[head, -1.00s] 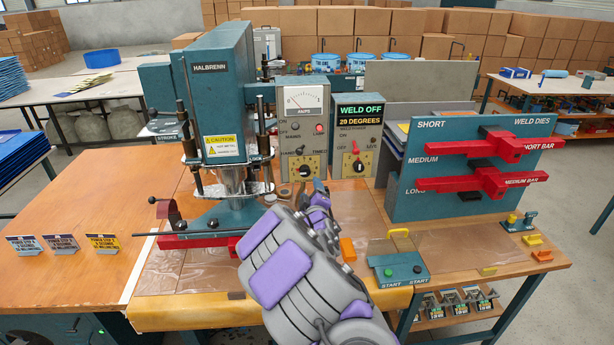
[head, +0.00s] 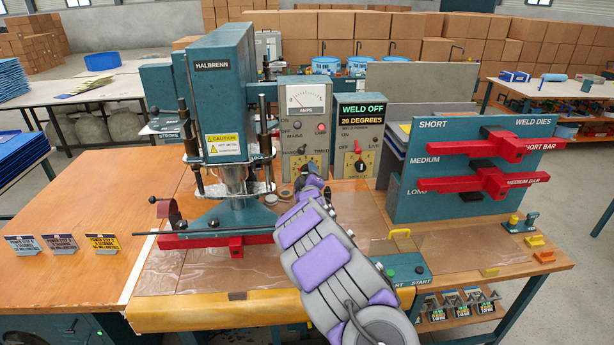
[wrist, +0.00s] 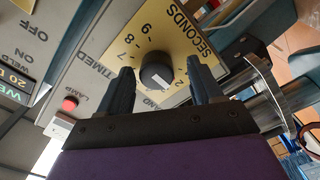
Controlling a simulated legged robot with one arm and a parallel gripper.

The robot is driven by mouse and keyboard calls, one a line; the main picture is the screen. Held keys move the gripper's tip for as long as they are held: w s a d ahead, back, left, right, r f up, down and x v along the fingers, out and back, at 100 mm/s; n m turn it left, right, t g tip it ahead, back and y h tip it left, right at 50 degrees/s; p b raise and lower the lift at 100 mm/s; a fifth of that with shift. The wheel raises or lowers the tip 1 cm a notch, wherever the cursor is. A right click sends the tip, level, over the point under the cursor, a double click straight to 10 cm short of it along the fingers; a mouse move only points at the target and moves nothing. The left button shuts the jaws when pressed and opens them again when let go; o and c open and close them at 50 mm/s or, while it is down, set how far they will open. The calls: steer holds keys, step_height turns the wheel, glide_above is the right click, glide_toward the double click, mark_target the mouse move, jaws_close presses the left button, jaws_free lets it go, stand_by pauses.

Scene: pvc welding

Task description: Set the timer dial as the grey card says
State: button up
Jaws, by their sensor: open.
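The timer dial is a black round knob (wrist: 156,77) with a white mark, on a yellow plate (wrist: 142,42) lettered SECONDS. In the wrist view my gripper (wrist: 158,72) is open, with one dark finger on each side of the knob. I cannot tell whether the fingers touch it. They hide part of the number ring, and I cannot tell which number the mark points at. In the head view my gripper (head: 313,182) is just below the dial's yellow plate (head: 311,165).
The welding press (head: 222,100) stands left of the dial's box. A control box (head: 357,140) reading WELD OFF stands right. A red lamp (wrist: 70,103) is near my gripper.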

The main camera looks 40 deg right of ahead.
steer(key=shift+w+r, duration=0.15)
steer(key=shift+w, duration=0.05)
steer(key=shift+d, duration=0.1)
steer(key=shift+d, duration=0.3)
steer(key=shift+c, duration=1.2)
steer(key=shift+a, duration=0.25)
steer(key=c, duration=0.8)
